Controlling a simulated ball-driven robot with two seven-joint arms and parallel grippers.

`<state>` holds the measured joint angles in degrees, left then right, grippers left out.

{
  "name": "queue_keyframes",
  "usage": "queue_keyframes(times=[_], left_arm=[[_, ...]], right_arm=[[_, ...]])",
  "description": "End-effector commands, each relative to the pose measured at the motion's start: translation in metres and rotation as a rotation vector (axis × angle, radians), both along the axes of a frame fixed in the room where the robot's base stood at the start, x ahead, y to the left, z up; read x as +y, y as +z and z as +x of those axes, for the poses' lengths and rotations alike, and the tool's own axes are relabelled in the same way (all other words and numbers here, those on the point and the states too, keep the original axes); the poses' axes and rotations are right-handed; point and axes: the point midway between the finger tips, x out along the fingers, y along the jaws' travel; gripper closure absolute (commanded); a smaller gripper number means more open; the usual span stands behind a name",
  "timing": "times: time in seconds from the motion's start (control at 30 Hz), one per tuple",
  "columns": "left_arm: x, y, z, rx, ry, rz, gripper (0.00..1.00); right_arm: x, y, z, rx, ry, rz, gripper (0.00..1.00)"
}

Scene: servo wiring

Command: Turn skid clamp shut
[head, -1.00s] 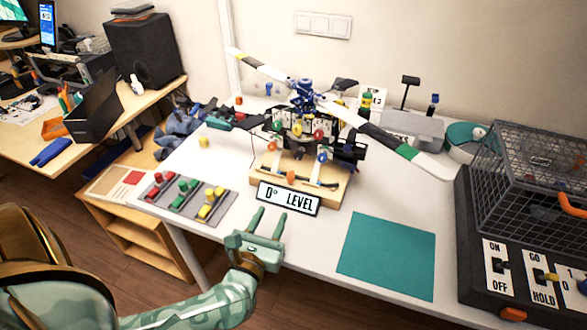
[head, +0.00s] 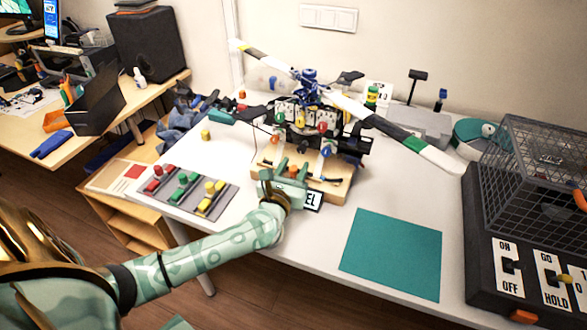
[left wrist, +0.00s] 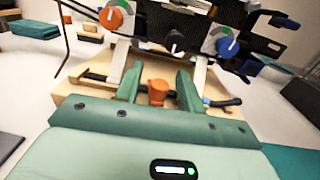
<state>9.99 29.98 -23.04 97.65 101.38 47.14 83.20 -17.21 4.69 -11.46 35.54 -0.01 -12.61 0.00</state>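The skid clamp has an orange handle (left wrist: 158,92) at the front of the wooden stand (left wrist: 75,90), by the dark skid bar (left wrist: 222,102). The orange handle also shows in the head view (head: 292,170), partly hidden by my left gripper (head: 291,168). In the left wrist view, my left gripper (left wrist: 159,72) is open, with one green finger on each side of the handle. Gaps show between fingers and handle. The model helicopter (head: 310,125) stands on the stand above the clamp. My right gripper is not in view.
A tray of coloured blocks (head: 187,190) lies to the left. A teal mat (head: 392,254) lies to the right, near a switch panel (head: 530,280) with a wire cage (head: 540,160).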

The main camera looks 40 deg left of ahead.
Motion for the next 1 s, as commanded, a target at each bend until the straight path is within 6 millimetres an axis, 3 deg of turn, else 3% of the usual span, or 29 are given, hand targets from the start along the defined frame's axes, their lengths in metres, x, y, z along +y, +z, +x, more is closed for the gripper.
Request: queue_keyframes(times=[0.07,0.2,0.37,0.7,0.97,1.0], left_arm=[[0.0,0.0,0.0,0.0,0.0,0.0,0.61],[0.0,0.0,0.0,0.0,0.0,0.0,1.0],[0.0,0.0,0.0,0.0,-0.011,0.002,1.0],[0.001,-0.002,0.0,0.001,-0.259,0.003,1.0],[0.0,0.0,0.0,0.0,-0.267,0.0,1.0],[0.0,0.0,0.0,0.0,-0.266,0.0,0.76]], right_arm=[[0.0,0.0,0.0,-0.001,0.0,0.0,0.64],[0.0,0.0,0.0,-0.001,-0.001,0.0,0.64],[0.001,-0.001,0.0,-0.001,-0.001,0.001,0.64],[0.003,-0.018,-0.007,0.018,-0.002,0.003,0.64],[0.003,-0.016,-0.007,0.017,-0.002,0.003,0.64],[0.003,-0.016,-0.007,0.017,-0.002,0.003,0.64]])
